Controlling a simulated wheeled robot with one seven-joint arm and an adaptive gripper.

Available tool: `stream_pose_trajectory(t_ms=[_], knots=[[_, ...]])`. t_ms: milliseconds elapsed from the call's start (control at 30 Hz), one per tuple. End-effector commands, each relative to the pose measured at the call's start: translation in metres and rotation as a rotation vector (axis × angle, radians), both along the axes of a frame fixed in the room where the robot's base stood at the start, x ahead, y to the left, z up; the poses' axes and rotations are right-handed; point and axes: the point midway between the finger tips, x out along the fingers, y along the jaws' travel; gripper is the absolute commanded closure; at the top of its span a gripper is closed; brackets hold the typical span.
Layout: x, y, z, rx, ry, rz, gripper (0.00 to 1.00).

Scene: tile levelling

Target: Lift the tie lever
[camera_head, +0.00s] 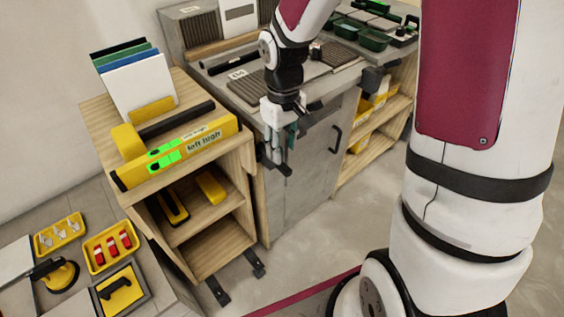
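I cannot tell for sure which part is the tie lever. A round yellow tool with a black lever handle (58,274) lies at the lower left. A black-handled yellow float (116,291) lies beside it. A long dark bar (178,119) lies on the wooden cart's top, behind the yellow level. My gripper (277,152) points down in front of the grey cabinet, right of the cart, apart from all of these. Its fingers are small and dark here, so whether they are open or shut does not show.
The yellow level (180,153) reads "left high" and stands along the front edge of the wooden cart (105,98). Yellow trays (60,234) hold grey and red pieces. A bench (247,107) with tiles and green bins (374,40) stands behind. The floor (320,225) ahead is open.

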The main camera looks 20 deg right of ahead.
Motion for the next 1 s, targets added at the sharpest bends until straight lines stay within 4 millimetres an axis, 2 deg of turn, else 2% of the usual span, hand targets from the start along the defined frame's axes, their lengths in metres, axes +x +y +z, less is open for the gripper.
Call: stream_pose_trajectory(t_ms=[33,100,300,500,767,933,1000], knots=[[-0.001,0.001,-0.013,0.001,0.006,0.000,0.63],[-0.001,0.000,-0.026,0.000,0.005,0.000,0.63],[-0.001,0.000,-0.052,0.000,0.003,-0.002,0.63],[-0.001,0.000,-0.063,0.000,0.002,0.000,0.63],[-0.001,0.000,-0.063,0.001,0.000,-0.001,0.63],[-0.001,0.000,-0.063,0.001,0.000,-0.001,1.00],[-0.001,0.000,-0.063,0.001,0.000,-0.001,1.00]])
